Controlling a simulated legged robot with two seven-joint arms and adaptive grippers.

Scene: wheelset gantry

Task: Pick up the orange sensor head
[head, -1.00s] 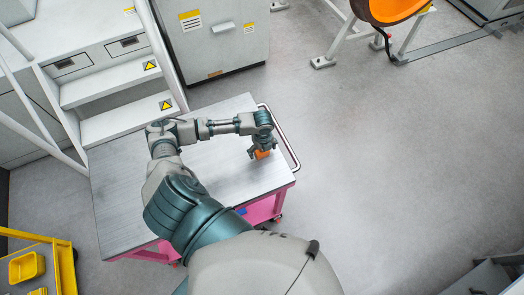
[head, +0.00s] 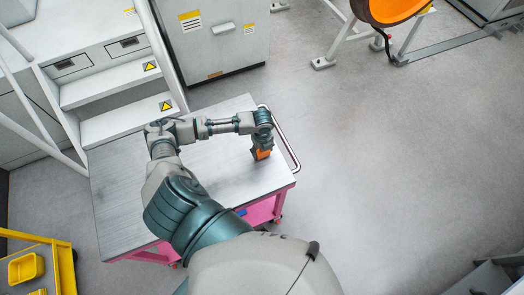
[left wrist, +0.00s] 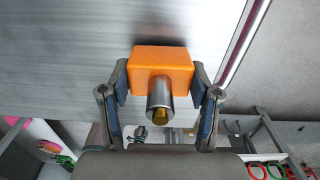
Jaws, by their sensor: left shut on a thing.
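The orange sensor head (head: 261,155) is a small block at the right end of the cart top. In the left wrist view the orange sensor head (left wrist: 162,64) shows as an orange box with a metal cylinder and a yellowish tip toward the camera. My left gripper (head: 260,149) reaches down over it. In the left wrist view the left gripper's fingers (left wrist: 162,82) press on its two sides, shut on it. Whether it touches the cart top or is just above it I cannot tell. My right gripper is not in view.
The cart (head: 120,205) has a bare grey metal top, a pink frame and a rail handle (head: 284,140) close right of the gripper. Steps (head: 115,95) and a grey cabinet (head: 215,40) stand behind it. A yellow trolley (head: 62,262) is at lower left.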

